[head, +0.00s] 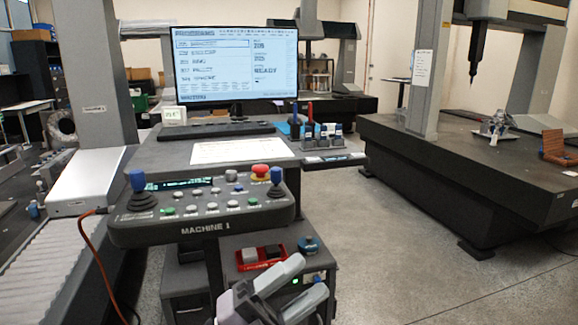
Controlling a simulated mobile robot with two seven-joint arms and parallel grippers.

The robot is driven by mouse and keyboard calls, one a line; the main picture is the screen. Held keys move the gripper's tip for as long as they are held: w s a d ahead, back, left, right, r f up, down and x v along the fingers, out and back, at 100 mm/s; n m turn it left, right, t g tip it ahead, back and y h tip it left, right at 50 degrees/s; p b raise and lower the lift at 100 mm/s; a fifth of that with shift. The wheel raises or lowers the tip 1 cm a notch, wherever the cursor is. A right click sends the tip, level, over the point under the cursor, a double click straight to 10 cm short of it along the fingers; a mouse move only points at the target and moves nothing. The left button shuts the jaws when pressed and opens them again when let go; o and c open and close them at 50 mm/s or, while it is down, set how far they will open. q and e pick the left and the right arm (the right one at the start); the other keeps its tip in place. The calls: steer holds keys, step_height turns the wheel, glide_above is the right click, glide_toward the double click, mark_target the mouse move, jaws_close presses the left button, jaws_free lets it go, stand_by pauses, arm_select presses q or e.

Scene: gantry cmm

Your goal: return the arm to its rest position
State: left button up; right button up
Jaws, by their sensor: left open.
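My left gripper (308,278) shows at the bottom centre, with two light grey fingers apart and nothing between them. It is in front of a small dark cart (195,279) below the control panel. The gripper covers part of the cart's right side. My right gripper is not in view.
The control panel (200,208) with joysticks, buttons and a red stop button stands just above and behind the gripper. A red tray (262,265) and a blue round item (308,244) sit on the cart. A desk with a monitor (236,65) is behind. Floor at right (400,255) is clear.

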arm_select(q)
steer(key=s+a+f+n+t+y, duration=0.1)
steer(key=a+f+n+t+y, duration=0.1)
steer(key=a+f+n+y, duration=0.5)
steer(key=s+a+f+n+t+y, duration=0.25)
steer(key=f+n+y, duration=0.25)
steer(key=f+n, duration=0.45)
steer(key=s+a+f+n+t+y, duration=0.1)
steer(key=a+f+n+t+y, duration=0.2)
steer(key=a+f+n+y, duration=0.5)
steer(key=s+a+f+n+g, duration=0.3)
steer(key=s+a+f+g, duration=0.1)
steer(key=s+f, duration=0.6)
steer(key=shift+s+f+g+y, duration=0.3)
steer(key=shift+s+g+y, duration=0.1)
steer(key=shift+g, duration=0.15)
steer(key=shift+w, duration=0.1)
